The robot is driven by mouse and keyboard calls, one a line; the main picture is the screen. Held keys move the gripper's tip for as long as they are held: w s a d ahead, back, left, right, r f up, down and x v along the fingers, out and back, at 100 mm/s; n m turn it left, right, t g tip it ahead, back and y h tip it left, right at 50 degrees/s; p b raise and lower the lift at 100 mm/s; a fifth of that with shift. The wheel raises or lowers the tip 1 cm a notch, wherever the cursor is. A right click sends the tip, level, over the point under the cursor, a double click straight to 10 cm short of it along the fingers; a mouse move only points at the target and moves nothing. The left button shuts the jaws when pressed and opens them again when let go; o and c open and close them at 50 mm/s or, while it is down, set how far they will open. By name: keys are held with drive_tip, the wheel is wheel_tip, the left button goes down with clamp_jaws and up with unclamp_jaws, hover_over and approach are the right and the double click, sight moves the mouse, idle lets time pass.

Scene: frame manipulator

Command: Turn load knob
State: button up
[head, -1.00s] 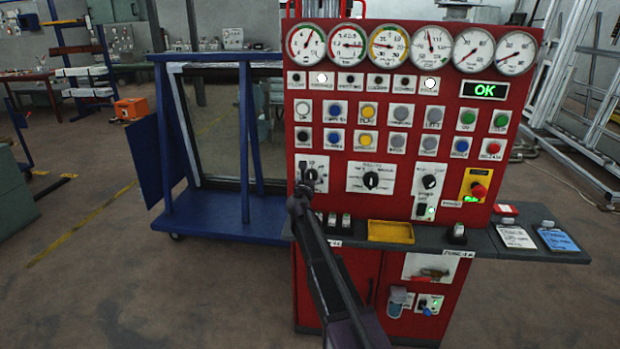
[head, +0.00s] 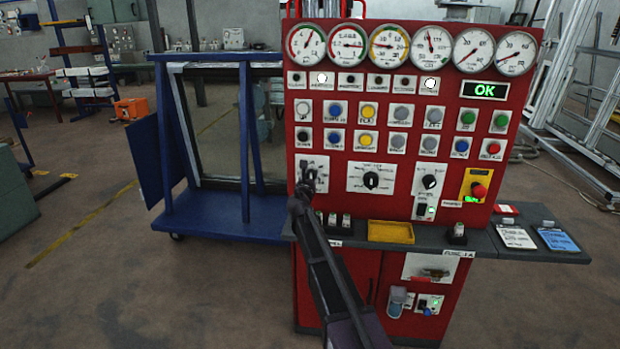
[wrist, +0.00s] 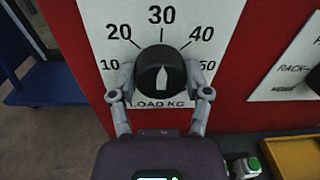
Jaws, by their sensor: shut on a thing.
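The load knob (wrist: 160,72) is a round black knob with a white pointer, on a white plate (wrist: 105,30) marked 10 to 50 and "LOAD KG". In the wrist view its white pointer stands about upright, towards the 30. My gripper (wrist: 160,85) is shut on the knob, one finger on each side. In the head view my gripper (head: 307,178) is at the lower left plate of the red panel (head: 335,268), and it mostly hides the knob there.
Right of the load plate are a second black selector knob (head: 371,180), another knob (head: 429,182) and a red emergency button (head: 478,190). A grey shelf with a yellow tray (head: 391,232) juts out below. A blue frame cart (head: 215,215) stands to the left.

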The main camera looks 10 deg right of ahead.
drive_tip(key=shift+w, duration=0.1)
drive_tip(key=m, duration=0.3)
drive_tip(key=shift+m, duration=0.3)
drive_tip(key=m, duration=0.3)
drive_tip(key=shift+d+m, duration=0.1)
drive_tip(key=shift+m, duration=0.2)
drive_tip(key=m, duration=0.3)
drive_tip(key=shift+m+y+p, duration=0.3)
drive_tip(key=shift+d+m, duration=0.1)
drive_tip(key=shift+m, duration=1.6)
drive_tip(key=o, duration=1.2)
drive_tip(key=shift+f, duration=0.1)
